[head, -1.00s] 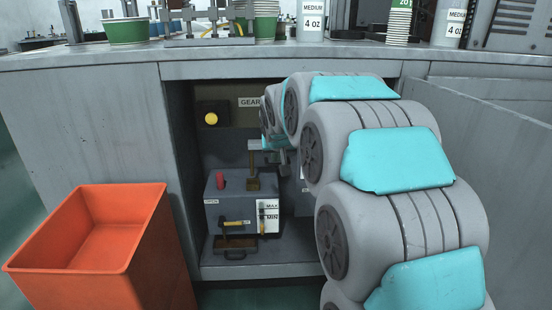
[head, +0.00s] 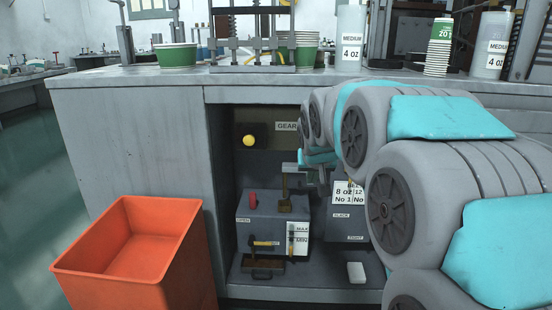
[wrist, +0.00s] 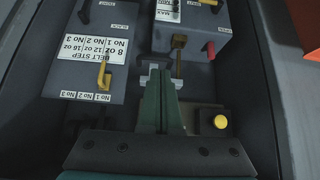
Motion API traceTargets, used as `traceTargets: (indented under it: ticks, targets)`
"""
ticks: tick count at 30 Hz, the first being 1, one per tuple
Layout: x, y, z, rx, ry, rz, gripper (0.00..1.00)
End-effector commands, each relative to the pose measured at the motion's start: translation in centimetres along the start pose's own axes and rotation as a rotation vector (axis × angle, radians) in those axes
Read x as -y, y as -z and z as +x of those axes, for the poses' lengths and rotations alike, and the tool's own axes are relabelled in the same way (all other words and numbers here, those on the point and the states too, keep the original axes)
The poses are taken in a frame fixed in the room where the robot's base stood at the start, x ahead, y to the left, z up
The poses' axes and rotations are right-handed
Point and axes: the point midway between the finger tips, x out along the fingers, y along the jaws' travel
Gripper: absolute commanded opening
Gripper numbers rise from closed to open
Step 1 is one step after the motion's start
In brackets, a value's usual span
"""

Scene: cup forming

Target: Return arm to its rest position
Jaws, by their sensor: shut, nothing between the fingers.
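My gripper (wrist: 156,78) shows in the wrist view with its fingers shut and empty. It points into the open cabinet, between the two grey control boxes and the panel with the yellow button. In the head view my gripper is mostly hidden behind my arm's links, inside the cabinet opening. The grey gearbox unit (head: 262,228) carries a red knob (head: 253,197) and a brass lever (head: 286,195). A second grey box (wrist: 82,68) has the "BELT STEP" label and a yellow handle (wrist: 103,76). I cannot tell whether the fingers touch anything.
An orange bin (head: 185,280) stands left of the cabinet opening. The yellow button (head: 249,141) is on the cabinet's back wall. A small white block (head: 356,272) lies on the cabinet floor. The countertop (head: 140,77) above holds cups and bottles. Floor at left is free.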

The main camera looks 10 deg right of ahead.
Motion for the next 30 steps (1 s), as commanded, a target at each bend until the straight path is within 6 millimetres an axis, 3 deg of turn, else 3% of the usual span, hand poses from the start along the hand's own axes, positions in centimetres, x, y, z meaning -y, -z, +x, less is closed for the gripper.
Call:
traceTargets:
  ticks: [5, 12, 18, 21, 24, 30]
  targets:
    - [0.9, -8.9, -3.2, 0.19, 0.014, -0.059, 0.0]
    - [1.1, -24.5, -9.4, 0.515, 0.042, -0.165, 0.0]
    - [0.2, -34.7, -14.5, 0.732, 0.069, -0.238, 0.0]
    - [-0.2, -37.9, -16.1, 0.805, 0.077, -0.26, 0.0]
    - [-0.4, -39.5, -17.0, 0.84, 0.082, -0.272, 0.0]
    - [-0.4, -39.9, -17.2, 0.851, 0.084, -0.275, 0.0]
